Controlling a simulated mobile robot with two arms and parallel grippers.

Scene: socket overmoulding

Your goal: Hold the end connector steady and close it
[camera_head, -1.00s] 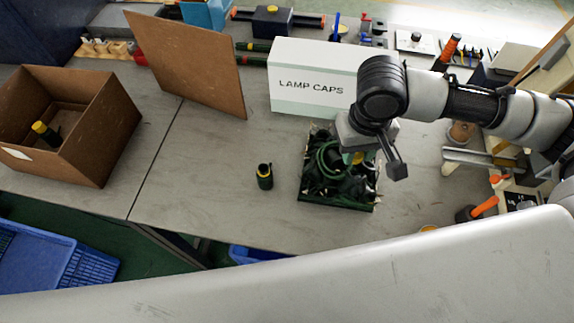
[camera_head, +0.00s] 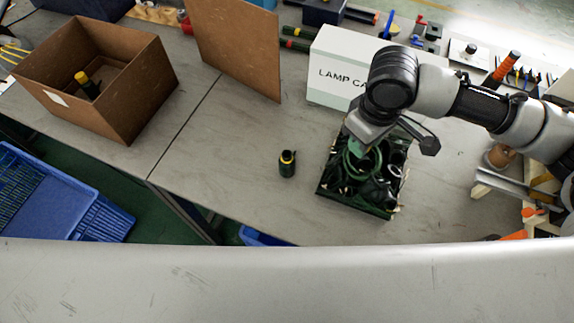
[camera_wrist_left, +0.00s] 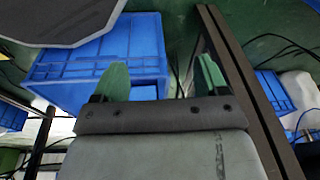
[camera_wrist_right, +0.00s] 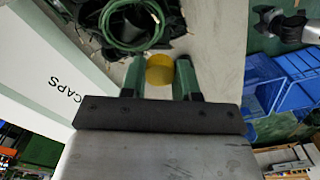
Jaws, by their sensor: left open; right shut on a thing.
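A black end connector with a yellow ring (camera_head: 287,163) stands upright on the grey table, left of the green tray. A similar black piece with a yellow top (camera_head: 87,85) is inside the cardboard box. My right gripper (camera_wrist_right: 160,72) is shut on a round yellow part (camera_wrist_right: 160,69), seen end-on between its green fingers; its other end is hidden. In the head view that gripper (camera_head: 392,140) is over the tray. My left gripper (camera_wrist_left: 160,80) is open and empty in the left wrist view, with blue crates beyond it. It is not seen in the head view.
The green tray (camera_head: 330,192) holds dark cables and a green coil. The white LAMP CAPS box (camera_head: 325,85) stands behind it. The cardboard box (camera_head: 140,95) and an upright brown panel (camera_head: 240,45) are to the left. The table around the standing connector is clear.

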